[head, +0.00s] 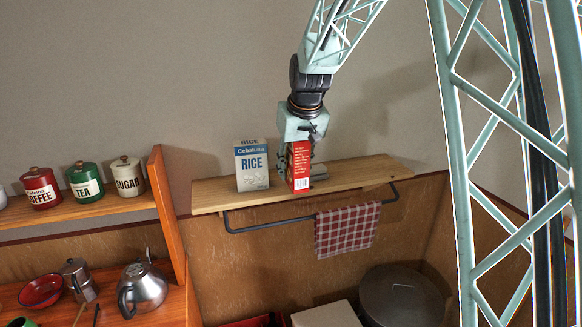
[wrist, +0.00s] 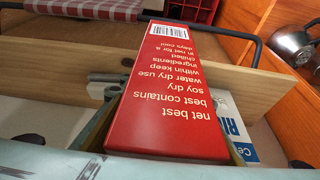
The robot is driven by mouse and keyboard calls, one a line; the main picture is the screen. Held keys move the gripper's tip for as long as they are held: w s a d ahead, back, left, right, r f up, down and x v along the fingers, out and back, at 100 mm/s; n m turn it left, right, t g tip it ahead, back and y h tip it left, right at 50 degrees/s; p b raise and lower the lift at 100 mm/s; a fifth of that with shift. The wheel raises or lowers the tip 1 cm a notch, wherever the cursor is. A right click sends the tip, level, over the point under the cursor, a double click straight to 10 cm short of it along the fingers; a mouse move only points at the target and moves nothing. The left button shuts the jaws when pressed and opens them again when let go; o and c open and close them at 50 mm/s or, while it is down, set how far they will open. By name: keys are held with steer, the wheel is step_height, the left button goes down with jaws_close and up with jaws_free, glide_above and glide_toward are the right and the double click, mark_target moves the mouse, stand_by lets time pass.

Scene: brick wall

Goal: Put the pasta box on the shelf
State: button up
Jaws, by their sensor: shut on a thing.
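The red pasta box (head: 299,168) is upright at the middle of the wooden shelf (head: 365,171), close to the shelf's front edge. I cannot tell whether its bottom touches the board. My gripper (head: 312,172) points down from above and is shut on the box; the box hides part of the fingers. In the wrist view the red box (wrist: 165,95) fills the middle, its printed face and barcode showing, with the shelf's edge (wrist: 65,58) behind it.
A blue-and-white rice box (head: 252,166) stands on the shelf just left of the pasta box. The shelf's right part is clear. A rail (head: 260,224) with a checked towel (head: 346,229) hangs below. An orange cabinet (head: 165,200) with canisters is at left.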

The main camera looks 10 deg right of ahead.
steer(key=w, duration=0.4)
steer(key=w+p, duration=0.1)
steer(key=w, duration=0.3)
steer(key=w+f, duration=0.1)
steer(key=w, duration=0.3)
steer(key=shift+w+d+p, duration=0.1)
steer(key=shift+w+p, duration=0.25)
steer(key=shift+w, duration=0.05)
steer(key=shift+w, duration=0.1)
steer(key=shift+w+f, duration=0.1)
steer(key=shift+w, duration=0.3)
steer(key=shift+s+f, duration=0.1)
steer(key=shift+f, duration=1.65)
steer(key=shift+f, duration=0.15)
steer(key=o, duration=1.1)
steer(key=shift+o, duration=0.2)
steer(key=v, duration=1.2)
